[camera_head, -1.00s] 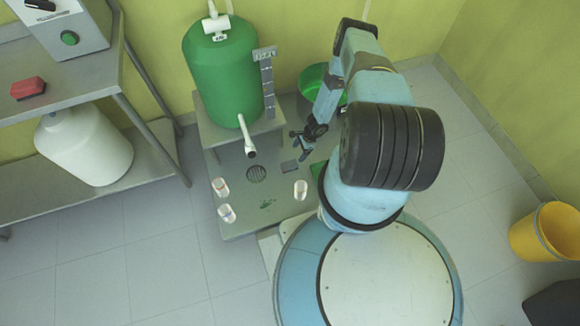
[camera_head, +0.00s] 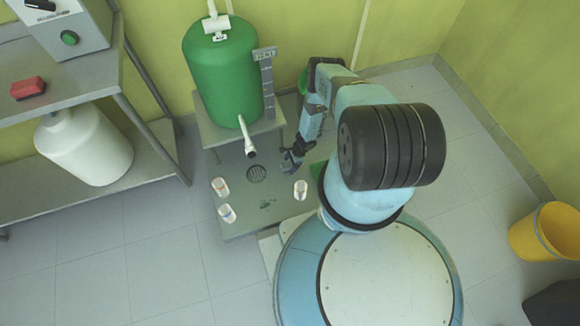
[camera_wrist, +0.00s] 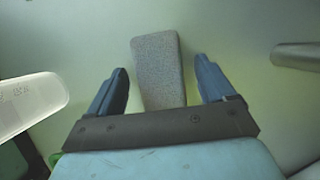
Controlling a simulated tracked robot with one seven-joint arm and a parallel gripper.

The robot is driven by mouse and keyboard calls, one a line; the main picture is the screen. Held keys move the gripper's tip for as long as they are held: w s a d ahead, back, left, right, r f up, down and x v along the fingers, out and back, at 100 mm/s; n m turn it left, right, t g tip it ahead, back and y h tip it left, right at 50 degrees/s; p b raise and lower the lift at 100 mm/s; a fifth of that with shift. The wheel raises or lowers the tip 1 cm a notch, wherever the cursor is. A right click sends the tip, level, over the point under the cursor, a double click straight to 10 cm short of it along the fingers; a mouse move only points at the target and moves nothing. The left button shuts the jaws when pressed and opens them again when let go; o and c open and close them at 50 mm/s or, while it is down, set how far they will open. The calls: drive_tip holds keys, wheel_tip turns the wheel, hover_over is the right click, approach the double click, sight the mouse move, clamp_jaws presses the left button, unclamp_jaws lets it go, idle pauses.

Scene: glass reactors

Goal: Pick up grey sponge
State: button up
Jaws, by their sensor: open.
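The grey sponge (camera_wrist: 158,72) shows in the wrist view as a speckled block lying on a pale surface. My gripper (camera_wrist: 165,80) is open, with one blue finger on each side of the sponge and a visible gap to each. The near end of the sponge is hidden behind the gripper's dark crossbar. I cannot tell whether the fingertips are level with the sponge or above it. In the head view my gripper (camera_head: 291,160) is low over the grey table (camera_head: 235,222), and it hides the sponge there.
A clear cup (camera_head: 300,190) stands just below my gripper, and two more cups (camera_head: 220,187) (camera_head: 227,214) stand to the left. The green tank (camera_head: 222,72) has a spout (camera_head: 247,137) left of my gripper.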

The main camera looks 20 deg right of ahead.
drive_tip(key=shift+a+f, duration=0.2)
drive_tip(key=shift+f, duration=0.2)
drive_tip(key=c, duration=1.1)
